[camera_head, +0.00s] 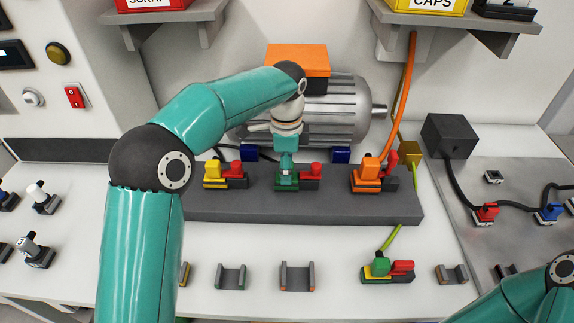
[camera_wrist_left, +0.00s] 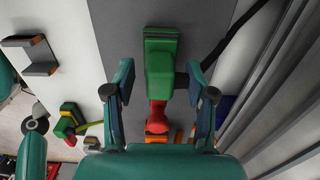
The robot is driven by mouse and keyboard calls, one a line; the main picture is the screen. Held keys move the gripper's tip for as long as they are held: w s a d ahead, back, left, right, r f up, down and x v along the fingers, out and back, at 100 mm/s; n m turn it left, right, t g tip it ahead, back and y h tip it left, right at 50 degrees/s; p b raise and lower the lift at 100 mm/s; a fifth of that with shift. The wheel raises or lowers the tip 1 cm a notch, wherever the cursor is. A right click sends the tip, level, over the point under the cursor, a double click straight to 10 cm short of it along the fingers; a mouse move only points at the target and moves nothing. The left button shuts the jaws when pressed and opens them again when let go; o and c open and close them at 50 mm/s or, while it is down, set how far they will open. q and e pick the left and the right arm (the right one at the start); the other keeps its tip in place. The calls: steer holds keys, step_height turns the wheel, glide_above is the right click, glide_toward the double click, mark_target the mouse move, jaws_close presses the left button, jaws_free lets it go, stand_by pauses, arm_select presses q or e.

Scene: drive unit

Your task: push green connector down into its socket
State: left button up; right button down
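A green connector (camera_wrist_left: 160,60) with a red lever beside it sits at the middle socket of the long dark grey block. In the head view this green connector (camera_head: 285,184) is partly covered by my left gripper (camera_head: 287,160), which points down from above. In the left wrist view the two fingers of my left gripper (camera_wrist_left: 158,82) stand apart on either side of the green connector, with gaps visible on both sides. How deep the connector sits cannot be told. My right gripper is out of view; only part of my right arm shows at lower right.
A yellow connector (camera_head: 222,174) and an orange one (camera_head: 366,178) flank it on the grey block (camera_head: 330,207). A motor (camera_head: 340,112) stands behind. Another green-and-red connector (camera_head: 381,267) and empty grey brackets (camera_head: 297,277) are on the white table in front.

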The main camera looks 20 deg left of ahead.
arm_select(q)
steer(key=shift+r, duration=0.1)
step_height(320, 180, up, 17)
steer(key=p, duration=0.6)
stand_by(0.6)
